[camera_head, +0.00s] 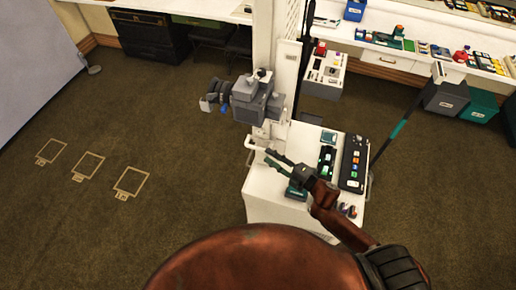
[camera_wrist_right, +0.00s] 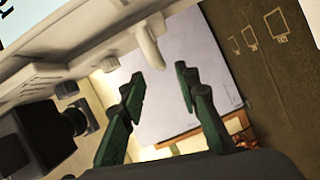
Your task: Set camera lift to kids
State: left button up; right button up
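The camera lift is a tall white column (camera_head: 275,40) with a grey camera unit (camera_head: 257,98) on its front. A white handle (camera_head: 250,147) sticks out to the left below the camera. My right gripper (camera_head: 267,157) has green fingers and reaches in from the lower right, near the column just below the camera. In the right wrist view its fingers (camera_wrist_right: 156,77) are spread with nothing between them. A white peg-like part (camera_wrist_right: 149,45) lies beyond the fingertips; I cannot tell whether it touches them. A black lens-like part (camera_wrist_right: 45,138) is at the left. Lift markings are too small to read. My left gripper is out of view.
A white cart (camera_head: 262,200) stands below my right gripper, with a black control panel (camera_head: 354,163) and small items on top. A long counter (camera_head: 430,50) with props runs along the back right. Open floor (camera_head: 170,135) with taped rectangles lies left.

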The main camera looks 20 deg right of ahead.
aim_at(258, 149)
jog(key=p+x, duration=0.1)
jog(key=x, duration=0.6)
jog(key=shift+w+a, duration=0.15)
jog(key=shift+c, duration=0.4)
grip_shut()
